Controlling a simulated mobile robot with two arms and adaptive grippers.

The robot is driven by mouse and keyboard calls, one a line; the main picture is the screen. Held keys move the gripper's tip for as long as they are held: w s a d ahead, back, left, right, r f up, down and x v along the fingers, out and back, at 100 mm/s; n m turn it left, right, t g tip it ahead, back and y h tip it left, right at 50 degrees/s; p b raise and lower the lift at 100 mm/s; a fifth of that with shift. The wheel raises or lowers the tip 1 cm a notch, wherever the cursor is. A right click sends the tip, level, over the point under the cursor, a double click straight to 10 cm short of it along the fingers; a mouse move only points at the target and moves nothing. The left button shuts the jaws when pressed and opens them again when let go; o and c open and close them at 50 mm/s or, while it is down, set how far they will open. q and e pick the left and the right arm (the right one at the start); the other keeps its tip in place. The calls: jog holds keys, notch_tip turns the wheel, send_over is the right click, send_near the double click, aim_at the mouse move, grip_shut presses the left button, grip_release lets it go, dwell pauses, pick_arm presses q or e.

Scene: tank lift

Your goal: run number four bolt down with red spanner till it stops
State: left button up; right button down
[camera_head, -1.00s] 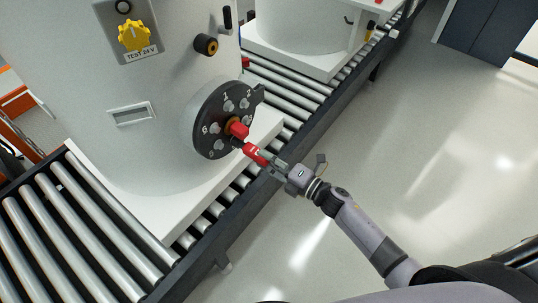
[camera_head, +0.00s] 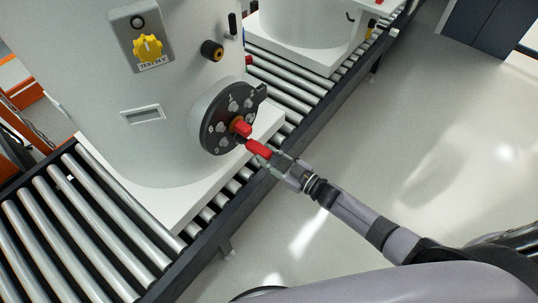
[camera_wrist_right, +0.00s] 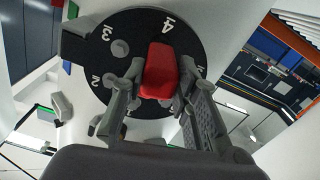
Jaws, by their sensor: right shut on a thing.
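A round black flange (camera_head: 229,119) with numbered bolts sits on the side of the white tank (camera_head: 175,100). In the right wrist view the flange (camera_wrist_right: 136,45) shows the numerals 4, 3 and 2. The red spanner (camera_head: 258,148) sticks out from the flange towards my right gripper (camera_head: 275,160). In the wrist view the red spanner (camera_wrist_right: 160,70) is between the fingers of my right gripper (camera_wrist_right: 155,85), just below the numeral 4. The gripper is shut on it. The spanner hides the number four bolt, so I cannot tell how it is seated. My left gripper is not in view.
A yellow knob (camera_head: 148,47) and a black round fitting (camera_head: 212,50) are on the tank above. Roller conveyor (camera_head: 85,235) runs below. Floor at right is clear.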

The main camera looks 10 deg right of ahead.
jog(key=shift+n+b, duration=0.4)
jog(key=shift+n, duration=0.7)
jog(key=n+b, duration=0.2)
jog(key=n, duration=0.3)
jog(key=shift+f+n, duration=0.1)
jog(key=shift+n, duration=0.2)
jog(key=n+b, duration=0.6)
jog(key=n, duration=0.6)
jog(key=shift+d, duration=0.15)
jog(key=shift+r+n+b, duration=0.2)
jog(key=shift+n+b, duration=0.2)
jog(key=shift+n, duration=0.4)
jog(key=shift+r, duration=0.2)
jog(key=shift+w, duration=0.1)
